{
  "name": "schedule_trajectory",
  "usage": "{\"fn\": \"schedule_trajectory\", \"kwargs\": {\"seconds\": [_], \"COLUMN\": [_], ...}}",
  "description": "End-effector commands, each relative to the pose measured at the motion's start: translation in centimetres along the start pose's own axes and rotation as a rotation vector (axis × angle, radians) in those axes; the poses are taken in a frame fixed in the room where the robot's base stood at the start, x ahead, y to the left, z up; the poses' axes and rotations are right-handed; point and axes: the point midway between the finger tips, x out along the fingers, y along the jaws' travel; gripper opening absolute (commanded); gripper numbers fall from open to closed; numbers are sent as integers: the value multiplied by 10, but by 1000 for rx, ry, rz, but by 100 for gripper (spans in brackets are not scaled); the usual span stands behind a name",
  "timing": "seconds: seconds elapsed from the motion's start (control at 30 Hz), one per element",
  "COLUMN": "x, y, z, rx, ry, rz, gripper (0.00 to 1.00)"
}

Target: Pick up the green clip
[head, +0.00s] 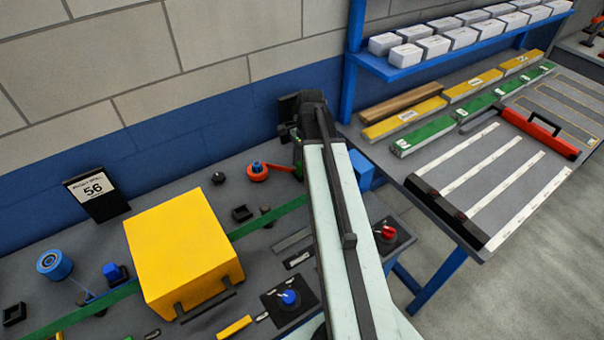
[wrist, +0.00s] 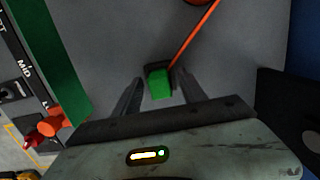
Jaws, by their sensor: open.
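The green clip (wrist: 159,84) shows in the wrist view, small and bright green with a dark part at its upper end. It lies on the grey bench top, between and just beyond the fingers of my gripper (wrist: 158,92). The gripper is open, with one dark finger on each side of the clip and gaps showing between. I cannot tell whether the fingers are at the clip's height. In the head view my arm reaches to the back of the bench, and my gripper (head: 290,112) is mostly hidden behind its end.
An orange cord (wrist: 195,42) runs to the clip's dark end. An orange spool with a blue top (head: 257,171) stands left of my arm. The blue wall is close behind.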

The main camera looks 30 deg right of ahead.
Motion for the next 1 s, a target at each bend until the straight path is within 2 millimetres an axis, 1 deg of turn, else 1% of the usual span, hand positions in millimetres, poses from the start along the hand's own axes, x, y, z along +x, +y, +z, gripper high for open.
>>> {"fn": "schedule_trajectory", "kwargs": {"seconds": [0.03, 0.07, 0.1, 0.17, 0.2, 0.23, 0.63, 1.0], "x": [-1, -1, -1, -1, -1, -1, -4, -26], "y": [0, 0, 0, 0, 0, 0, 0, 0], "z": [0, 0, 0, 0, 0, 0, 1, 4], "rx": [0, 0, 0, 0, 0, 0, -1, -2], "ry": [0, 0, 0, 0, 0, 0, 0, 0], "rz": [0, 0, 0, 0, 0, 0, 0, 0], "gripper": [49, 41, 30, 13, 2, 0, 0, 0]}}
